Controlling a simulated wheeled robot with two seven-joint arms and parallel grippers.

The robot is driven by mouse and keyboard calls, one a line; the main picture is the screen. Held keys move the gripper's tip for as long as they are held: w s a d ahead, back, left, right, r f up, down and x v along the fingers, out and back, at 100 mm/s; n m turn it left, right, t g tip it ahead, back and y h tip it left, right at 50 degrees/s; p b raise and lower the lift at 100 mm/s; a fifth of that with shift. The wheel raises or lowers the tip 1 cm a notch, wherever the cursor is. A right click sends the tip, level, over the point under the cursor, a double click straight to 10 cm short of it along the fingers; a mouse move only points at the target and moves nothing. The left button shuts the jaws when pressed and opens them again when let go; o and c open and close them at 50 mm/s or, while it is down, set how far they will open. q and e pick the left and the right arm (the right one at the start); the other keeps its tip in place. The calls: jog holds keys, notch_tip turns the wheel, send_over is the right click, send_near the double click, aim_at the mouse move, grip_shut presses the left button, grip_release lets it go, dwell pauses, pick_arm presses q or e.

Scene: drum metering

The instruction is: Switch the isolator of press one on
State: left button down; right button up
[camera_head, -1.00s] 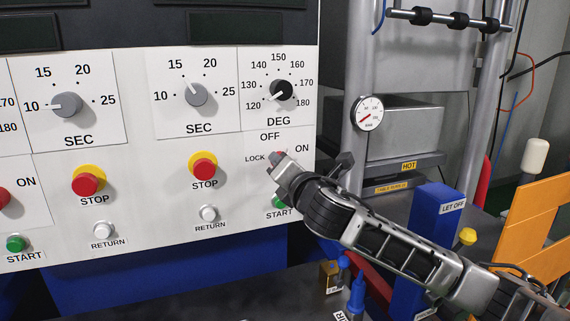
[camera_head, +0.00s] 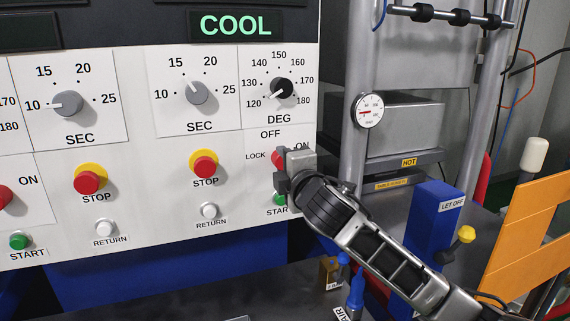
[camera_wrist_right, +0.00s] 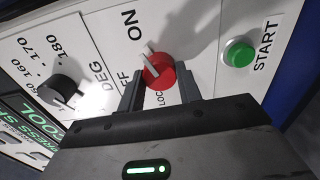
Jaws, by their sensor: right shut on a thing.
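The isolator is a red rotary knob (camera_head: 277,157) at the lower right of the white panel, among the OFF, ON and LOCK marks. In the right wrist view the red knob (camera_wrist_right: 161,71) shows its white pointer turned towards the ON mark. My right gripper (camera_head: 284,164) is shut on the knob, with one dark finger on each side of it in the wrist view. The gripper covers part of the knob and of the ON mark in the head view. A display (camera_head: 236,26) above is lit and reads COOL. My left gripper is not in view.
A green START button (camera_wrist_right: 239,53) sits close beside the knob. Red STOP buttons (camera_head: 203,163) and white RETURN buttons (camera_head: 209,211) are to the left. The DEG dial (camera_head: 283,89) is just above. A blue LET OFF post (camera_head: 436,220) stands at right.

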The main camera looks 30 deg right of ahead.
jog(key=shift+m, duration=0.3)
jog(key=o, duration=1)
